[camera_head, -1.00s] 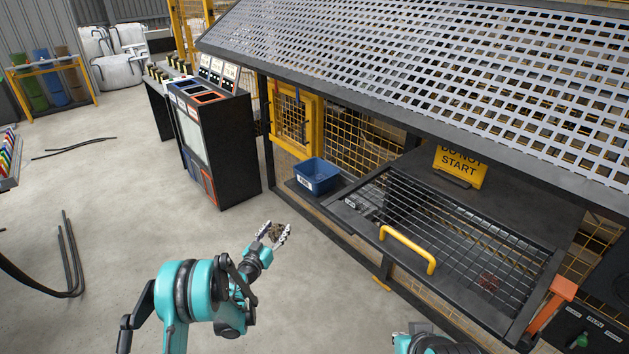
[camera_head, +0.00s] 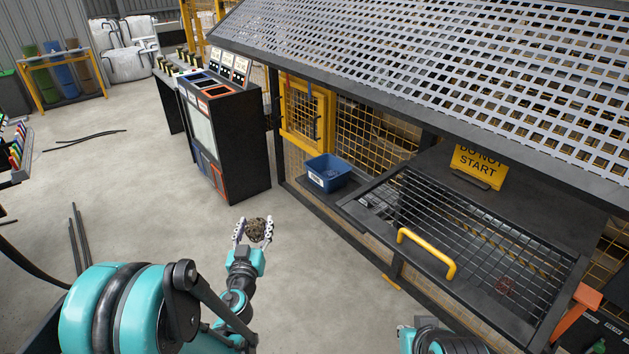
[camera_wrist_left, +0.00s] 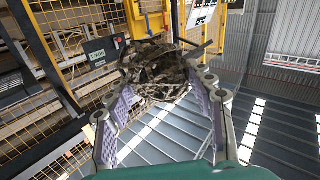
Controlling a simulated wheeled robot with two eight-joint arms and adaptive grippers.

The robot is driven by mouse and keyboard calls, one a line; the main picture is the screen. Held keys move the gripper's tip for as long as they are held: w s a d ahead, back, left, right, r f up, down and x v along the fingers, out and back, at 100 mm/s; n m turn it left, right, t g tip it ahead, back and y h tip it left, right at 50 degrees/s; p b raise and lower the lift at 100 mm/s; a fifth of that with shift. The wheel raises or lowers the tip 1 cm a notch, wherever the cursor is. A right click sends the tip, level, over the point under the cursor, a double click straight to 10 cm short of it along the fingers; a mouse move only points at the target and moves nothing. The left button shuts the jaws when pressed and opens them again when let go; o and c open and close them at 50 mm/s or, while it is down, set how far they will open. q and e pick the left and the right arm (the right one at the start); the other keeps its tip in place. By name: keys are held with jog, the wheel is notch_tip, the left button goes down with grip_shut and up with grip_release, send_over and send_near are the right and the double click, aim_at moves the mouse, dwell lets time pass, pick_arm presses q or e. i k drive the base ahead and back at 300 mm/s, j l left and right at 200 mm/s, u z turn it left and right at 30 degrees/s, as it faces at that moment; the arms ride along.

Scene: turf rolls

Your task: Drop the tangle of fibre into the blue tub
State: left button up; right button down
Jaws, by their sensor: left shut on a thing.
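The tangle of fibre (camera_head: 256,227) is a brown, ragged clump. My left gripper (camera_head: 254,236) is shut on it and holds it up over open floor in the head view. In the left wrist view the tangle (camera_wrist_left: 160,72) sits between both finger pads of the left gripper (camera_wrist_left: 160,95). The blue tub (camera_head: 328,173) stands on a dark ledge, to the right of and beyond the gripper, clearly apart from it. Part of my right arm shows at the bottom edge; its gripper is out of view.
A mesh guard with a yellow handle (camera_head: 427,252) lies right of the tub, under a perforated canopy (camera_head: 430,75). A "DO NOT START" sign (camera_head: 479,166) stands behind it. A black cabinet (camera_head: 232,145) stands left of the tub. Floor between is clear.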

aim_at(320, 186)
jog(key=i+j, duration=1.5)
jog(key=i+j+z, duration=0.2)
jog(key=z, duration=0.25)
jog(key=i+j+z, duration=0.1)
jog(key=j+z, duration=0.35)
jog(key=i+j+z, duration=0.1)
jog(key=j+z, duration=0.2)
jog(key=z, duration=0.4)
